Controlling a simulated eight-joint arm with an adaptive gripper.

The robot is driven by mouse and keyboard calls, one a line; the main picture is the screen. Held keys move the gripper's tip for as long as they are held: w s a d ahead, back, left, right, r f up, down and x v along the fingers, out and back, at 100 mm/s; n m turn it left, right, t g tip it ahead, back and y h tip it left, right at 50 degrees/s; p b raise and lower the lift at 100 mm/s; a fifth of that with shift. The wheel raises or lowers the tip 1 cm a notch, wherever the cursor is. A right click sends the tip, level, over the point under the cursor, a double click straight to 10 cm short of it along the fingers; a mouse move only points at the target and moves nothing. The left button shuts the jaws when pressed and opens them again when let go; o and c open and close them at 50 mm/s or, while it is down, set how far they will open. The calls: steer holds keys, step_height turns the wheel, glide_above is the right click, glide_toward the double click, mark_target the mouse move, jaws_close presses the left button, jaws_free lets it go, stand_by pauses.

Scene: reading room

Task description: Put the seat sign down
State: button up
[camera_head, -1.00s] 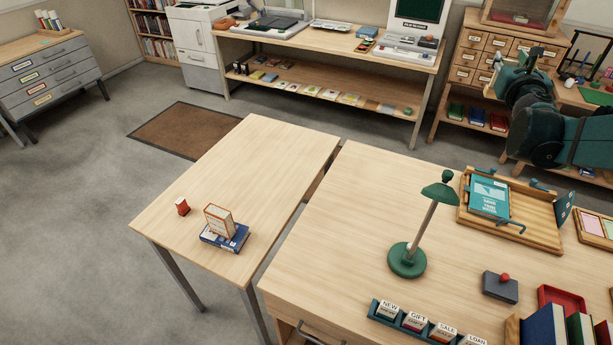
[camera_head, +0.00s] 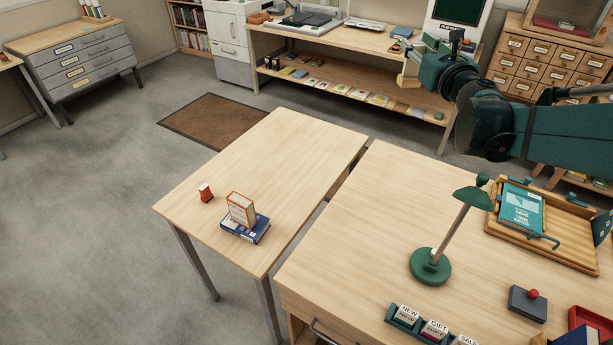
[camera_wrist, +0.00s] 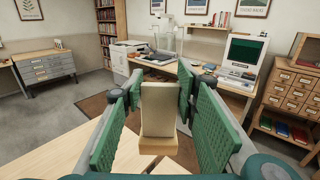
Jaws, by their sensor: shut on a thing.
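The seat sign (camera_wrist: 158,110) shows in the wrist view as a cream upright plate on a pale wooden foot. My gripper (camera_wrist: 160,100) is shut on it, with green ribbed pads on its left and right sides. In the head view my gripper (camera_head: 413,68) is at the upper right, above the floor gap behind the tables. A small pale part of the sign (camera_head: 408,80) shows at its tip there; my gripper hides the rest. The sign looks about upright in the wrist view.
The left table (camera_head: 290,150) has wide bare room at its back. The right desk (camera_head: 370,215) carries a green lamp (camera_head: 430,266) and a wooden tray (camera_head: 550,245).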

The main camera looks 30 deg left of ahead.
steer(key=s+a+n+g+y+b, duration=0.2)
steer(key=s+a+n+g+y, duration=0.4)
steer(key=s+a, duration=1.65)
step_height(320, 180, down, 29)
steer(key=w+g, duration=0.1)
steer(key=shift+a+h, duration=0.2)
steer(key=shift+h, duration=0.2)
step_height(320, 180, down, 6)
steer(key=b, duration=0.1)
steer(key=shift+f+b, duration=0.15)
steer(key=shift+b, duration=0.25)
steer(key=shift+f+b, duration=0.55)
steer(key=shift+f, duration=1.3)
steer(key=shift+f, duration=0.2)
